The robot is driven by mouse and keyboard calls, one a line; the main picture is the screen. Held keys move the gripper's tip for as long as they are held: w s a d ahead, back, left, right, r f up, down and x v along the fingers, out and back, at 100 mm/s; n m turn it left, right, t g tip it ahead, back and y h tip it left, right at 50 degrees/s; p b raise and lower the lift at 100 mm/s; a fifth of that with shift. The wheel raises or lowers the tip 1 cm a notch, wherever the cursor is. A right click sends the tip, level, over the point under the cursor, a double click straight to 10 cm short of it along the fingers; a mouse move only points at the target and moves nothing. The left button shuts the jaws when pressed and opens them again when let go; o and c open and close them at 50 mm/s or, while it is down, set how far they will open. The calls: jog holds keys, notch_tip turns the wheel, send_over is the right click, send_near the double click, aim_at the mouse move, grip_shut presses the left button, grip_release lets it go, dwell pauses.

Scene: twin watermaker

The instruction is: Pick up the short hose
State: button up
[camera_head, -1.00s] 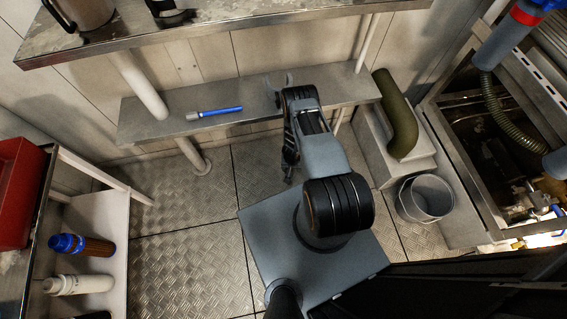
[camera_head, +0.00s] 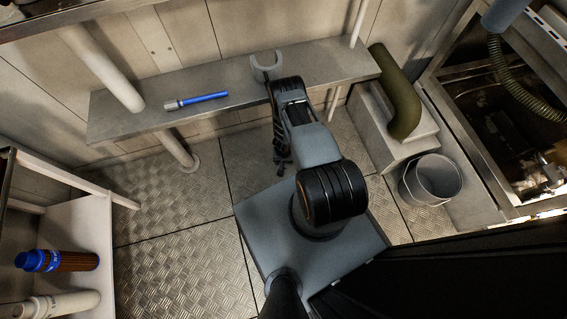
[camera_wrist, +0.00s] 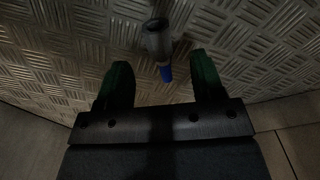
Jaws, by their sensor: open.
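A thick olive-green bent hose (camera_head: 402,92) leans beside the right end of the shelf, its lower end on a pale box. It looks like the short hose, though I cannot be sure. My gripper (camera_head: 281,165) points down over the floor in front of the shelf, left of and apart from this hose. In the wrist view my gripper (camera_wrist: 160,78) is open, with two dark green fingers apart. A short grey cylinder with a blue end (camera_wrist: 158,45) shows beyond and between the fingers, against patterned metal plate. I cannot tell its distance.
The metal shelf (camera_head: 225,88) holds a blue and grey tool (camera_head: 197,100) and a grey U-shaped holder (camera_head: 267,66). A bucket (camera_head: 432,178) stands at right, beside an open machine bay (camera_head: 515,130). A left rack holds bottles (camera_head: 62,260). Floor at left (camera_head: 175,200) is clear.

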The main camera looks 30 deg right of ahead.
aim_at(284, 164)
jog(key=shift+s+d+f+b, duration=0.1)
jog(key=shift+f+b, duration=2.25)
jog(key=shift+f, duration=0.25)
jog(key=c, duration=1.1)
jog(key=shift+o, duration=0.2)
notch_tip(284, 164, up, 18)
jog(key=p, duration=1.8)
